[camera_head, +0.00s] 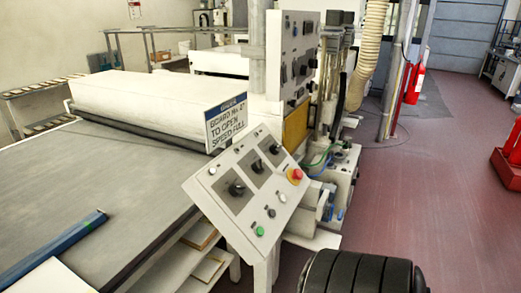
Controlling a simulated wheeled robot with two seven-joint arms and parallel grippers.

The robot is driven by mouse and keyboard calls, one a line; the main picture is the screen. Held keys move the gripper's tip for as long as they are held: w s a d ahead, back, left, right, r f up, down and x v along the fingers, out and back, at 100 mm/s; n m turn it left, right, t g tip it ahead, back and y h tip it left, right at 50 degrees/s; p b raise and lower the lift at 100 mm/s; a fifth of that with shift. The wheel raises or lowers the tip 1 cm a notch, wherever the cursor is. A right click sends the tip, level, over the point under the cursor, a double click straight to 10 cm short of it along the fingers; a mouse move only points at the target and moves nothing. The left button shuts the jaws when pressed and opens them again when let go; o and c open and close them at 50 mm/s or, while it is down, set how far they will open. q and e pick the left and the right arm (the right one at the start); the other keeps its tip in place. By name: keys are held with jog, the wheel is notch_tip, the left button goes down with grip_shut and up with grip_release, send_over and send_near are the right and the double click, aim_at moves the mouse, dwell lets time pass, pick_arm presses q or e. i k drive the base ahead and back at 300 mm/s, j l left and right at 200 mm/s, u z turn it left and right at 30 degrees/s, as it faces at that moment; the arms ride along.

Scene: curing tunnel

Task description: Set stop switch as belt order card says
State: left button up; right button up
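A tilted light-grey control panel (226,208) stands at the front corner of the belt machine. A red mushroom-shaped button on a yellow ring (295,175) sits at its right edge, and looks like the stop switch. The panel also has black rotary knobs (236,188) on dark plates, a green button (260,231) and small pale and dark buttons. A white card with a blue header (227,122) stands above the panel. Its small print seems to read "board No 47 to open speed full"; the number is uncertain. Neither gripper is in view.
The wide grey belt (85,190) fills the left, with a blue bar (55,248) lying on it. A taller switch cabinet (292,60) stands behind the panel. A black ribbed rounded object (360,273) is at bottom centre-right; I cannot identify it. Reddish floor (430,190) is open at right.

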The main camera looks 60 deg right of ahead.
aim_at(275, 149)
jog(key=z, duration=1.95)
